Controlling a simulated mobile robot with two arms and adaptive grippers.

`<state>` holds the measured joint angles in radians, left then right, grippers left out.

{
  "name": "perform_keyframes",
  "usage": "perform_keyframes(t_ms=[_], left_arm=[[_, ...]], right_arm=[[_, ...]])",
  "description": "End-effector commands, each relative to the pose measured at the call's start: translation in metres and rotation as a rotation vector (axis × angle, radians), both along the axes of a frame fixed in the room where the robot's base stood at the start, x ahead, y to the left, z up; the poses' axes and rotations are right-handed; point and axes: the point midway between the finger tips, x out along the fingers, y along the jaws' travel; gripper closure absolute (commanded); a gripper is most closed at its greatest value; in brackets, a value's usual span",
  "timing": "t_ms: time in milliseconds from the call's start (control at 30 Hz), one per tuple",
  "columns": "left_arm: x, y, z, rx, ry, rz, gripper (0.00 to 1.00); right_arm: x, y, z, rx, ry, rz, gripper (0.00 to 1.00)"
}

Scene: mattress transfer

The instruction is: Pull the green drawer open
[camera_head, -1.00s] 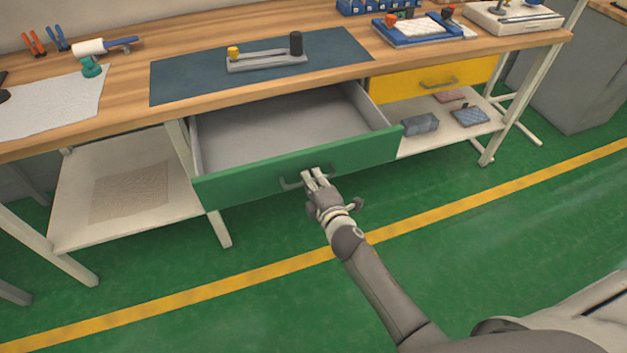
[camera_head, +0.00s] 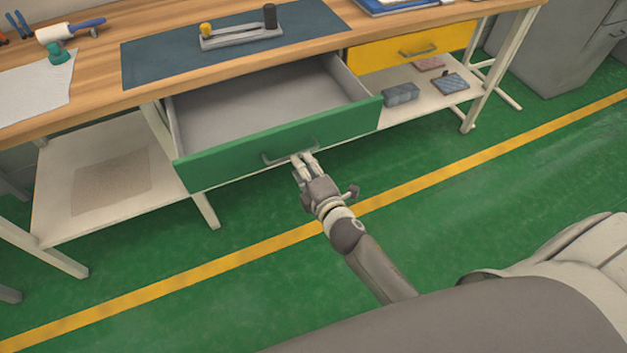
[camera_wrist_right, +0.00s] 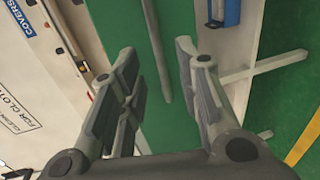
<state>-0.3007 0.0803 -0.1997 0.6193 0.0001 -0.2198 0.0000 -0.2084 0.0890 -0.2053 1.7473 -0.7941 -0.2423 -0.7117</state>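The green drawer (camera_head: 235,160) stands pulled out from under the workbench, its empty grey interior in view. Its bar handle (camera_head: 275,157) is on the front panel. My right gripper (camera_head: 304,157) is just in front of the handle, near its right end. In the right wrist view, the gripper (camera_wrist_right: 160,85) is open, with its fingers spread on either side of the dark handle bar (camera_wrist_right: 157,50). The bar is ahead of it and does not look gripped. My left gripper is not in view.
The workbench (camera_head: 95,92) has a blue mat (camera_head: 165,65) with a grey fixture (camera_head: 240,36) on it. A shut yellow drawer (camera_head: 375,55) is to the right, above a shelf (camera_head: 410,113) with small blocks. The green floor in front is clear.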

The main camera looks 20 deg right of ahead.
Motion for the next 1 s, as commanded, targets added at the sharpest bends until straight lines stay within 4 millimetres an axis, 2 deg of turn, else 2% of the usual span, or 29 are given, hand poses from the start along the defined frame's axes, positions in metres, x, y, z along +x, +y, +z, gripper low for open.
perform_keyframes(t_ms=[33, 200, 400, 1000], left_arm=[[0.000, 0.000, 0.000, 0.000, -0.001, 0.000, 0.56], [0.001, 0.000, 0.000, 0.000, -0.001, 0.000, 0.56], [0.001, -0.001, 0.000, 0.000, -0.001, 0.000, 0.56], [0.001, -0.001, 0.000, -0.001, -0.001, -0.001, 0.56]], right_arm=[[-0.011, 0.000, 0.001, 0.000, 0.002, 0.000, 0.69], [-0.036, -0.001, 0.007, 0.000, 0.001, -0.001, 0.69], [-0.054, -0.002, 0.011, 0.000, 0.000, -0.001, 0.69], [-0.059, -0.002, 0.012, 0.000, 0.000, -0.001, 0.69]])
